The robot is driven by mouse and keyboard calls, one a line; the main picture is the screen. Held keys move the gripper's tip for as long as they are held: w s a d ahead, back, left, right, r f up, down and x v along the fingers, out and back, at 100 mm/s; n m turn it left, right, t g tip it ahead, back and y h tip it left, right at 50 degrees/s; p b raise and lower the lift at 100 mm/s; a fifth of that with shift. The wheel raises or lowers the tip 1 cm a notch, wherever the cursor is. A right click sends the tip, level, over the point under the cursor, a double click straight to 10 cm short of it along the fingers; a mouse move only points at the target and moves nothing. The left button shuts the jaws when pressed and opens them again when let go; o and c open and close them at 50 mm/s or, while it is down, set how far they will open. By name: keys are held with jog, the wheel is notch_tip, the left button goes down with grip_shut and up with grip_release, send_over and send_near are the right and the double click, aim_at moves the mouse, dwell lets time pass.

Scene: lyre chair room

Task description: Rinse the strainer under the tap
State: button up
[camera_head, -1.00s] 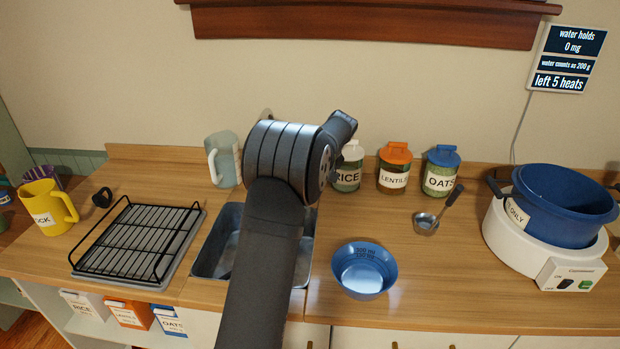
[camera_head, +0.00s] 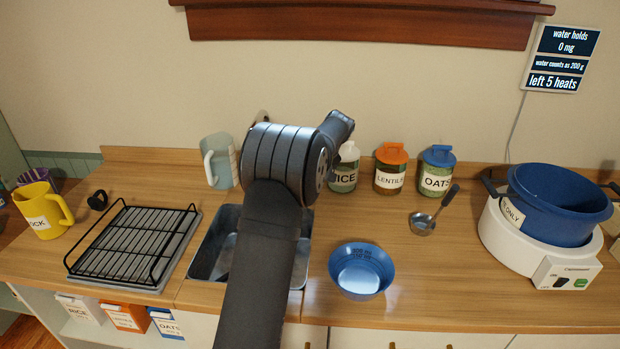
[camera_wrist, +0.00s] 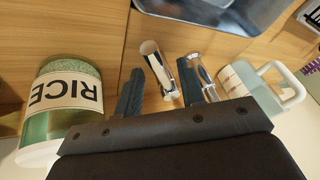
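My gripper (camera_wrist: 161,66) is open, its two dark fingers apart, by the back edge of the sink (camera_wrist: 215,12). A chrome cylinder, apparently part of the tap (camera_wrist: 158,68), shows between the fingers, and a second chrome piece (camera_wrist: 203,75) shows beside the right finger. I cannot tell whether the fingers touch them. In the head view my arm hides the gripper, the tap and part of the sink (camera_head: 206,255). No strainer is clearly identifiable. A metal ladle-like tool (camera_head: 422,223) with a dark handle lies on the counter at right; I cannot tell whether its bowl is perforated.
A rice jar (camera_wrist: 62,95) and a pale mug (camera_wrist: 255,90) flank the gripper. A blue bowl (camera_head: 361,284) stands right of the sink, a drying rack (camera_head: 135,250) left. Lentil (camera_head: 390,170) and oats (camera_head: 437,172) jars stand behind; a blue pot (camera_head: 555,215) sits on the cooker.

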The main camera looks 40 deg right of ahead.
jog(key=v, duration=1.7)
jog(key=shift+s, duration=0.1)
jog(key=x, duration=1.7)
jog(key=shift+f, duration=0.15)
